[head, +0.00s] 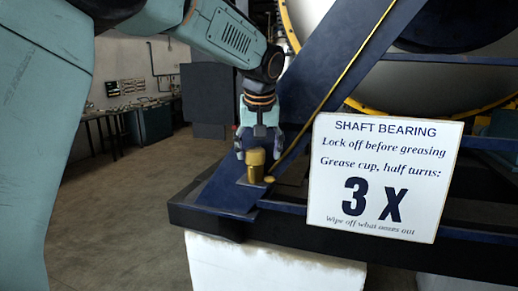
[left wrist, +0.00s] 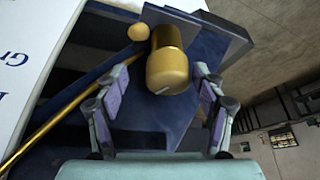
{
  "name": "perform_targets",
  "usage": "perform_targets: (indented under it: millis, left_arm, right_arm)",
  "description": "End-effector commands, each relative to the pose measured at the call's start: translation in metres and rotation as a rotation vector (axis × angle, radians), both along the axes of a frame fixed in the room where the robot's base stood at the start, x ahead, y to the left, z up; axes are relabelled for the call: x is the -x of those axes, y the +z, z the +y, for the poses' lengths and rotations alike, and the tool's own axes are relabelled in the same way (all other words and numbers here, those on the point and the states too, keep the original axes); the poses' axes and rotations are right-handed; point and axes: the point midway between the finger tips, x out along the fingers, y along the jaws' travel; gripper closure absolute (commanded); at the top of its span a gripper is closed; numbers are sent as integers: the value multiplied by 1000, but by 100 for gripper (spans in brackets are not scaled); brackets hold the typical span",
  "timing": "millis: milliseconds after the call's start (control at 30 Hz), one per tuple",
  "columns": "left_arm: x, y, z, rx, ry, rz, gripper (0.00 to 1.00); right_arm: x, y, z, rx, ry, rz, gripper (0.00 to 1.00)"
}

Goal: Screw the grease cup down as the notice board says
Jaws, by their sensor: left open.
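The brass grease cup (head: 256,165) stands upright on a blue bracket on the dark frame; it also shows in the left wrist view (left wrist: 167,65). My left gripper (head: 259,148) is right above it, pointing down. In the left wrist view its open fingers (left wrist: 160,95) are on either side of the cup with gaps; I see no contact. The white notice board (head: 383,177) reads "SHAFT BEARING, Lock off before greasing, Grease cup, half turns: 3 X, Wipe off what oozes out". My right gripper is not in view.
A brass ball (left wrist: 138,32) and thin brass pipe (left wrist: 62,125) lie close beside the cup. A slanted blue beam (head: 325,75) rises behind the gripper. A white block (head: 270,265) is below the frame. Open floor (head: 130,200) lies to the left.

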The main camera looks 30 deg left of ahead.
Motion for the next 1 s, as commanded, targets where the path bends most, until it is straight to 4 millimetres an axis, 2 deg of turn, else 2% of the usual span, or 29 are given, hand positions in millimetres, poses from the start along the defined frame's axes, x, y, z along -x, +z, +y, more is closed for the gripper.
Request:
perform_targets:
  millis: [167, 800, 1000]
  left_arm:
    - [-1, -1, 0, 1, 0, 1, 31]
    - [-2, 0, 0, 3, 1, -2, 84]
    - [-2, 1, 1, 0, 1, -2, 85]
  right_arm:
    - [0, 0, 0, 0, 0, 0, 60]
    - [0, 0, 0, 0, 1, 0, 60]
    - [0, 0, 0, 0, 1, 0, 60]
